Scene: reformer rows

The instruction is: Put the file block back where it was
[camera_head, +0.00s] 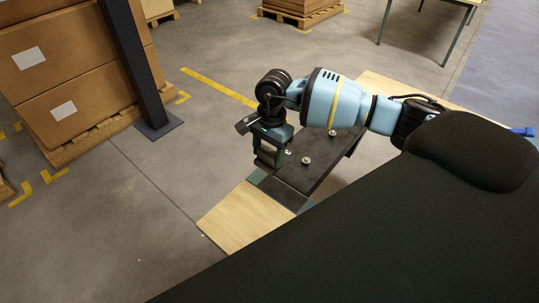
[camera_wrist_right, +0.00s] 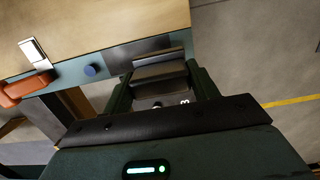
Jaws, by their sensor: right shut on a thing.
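My right gripper (camera_head: 268,160) is over the near part of the bench, beside the dark panel, and points down. In the right wrist view, its two fingers (camera_wrist_right: 163,92) are shut on a dark grey block (camera_wrist_right: 160,73), which I take to be the file block. The block lies across between the fingertips, close to a dark patch on the bench edge. I cannot tell whether it touches the bench. In the head view the block is mostly hidden by the gripper. My left gripper is not in view.
The narrow bench has a pale wood top (camera_head: 243,216) and a dark panel (camera_head: 325,164) carrying small round metal pieces (camera_head: 306,160). The right wrist view shows an orange-handled tool (camera_wrist_right: 25,88) and a blue knob (camera_wrist_right: 90,71). A dark post (camera_head: 131,65) and boxes (camera_head: 75,95) stand left.

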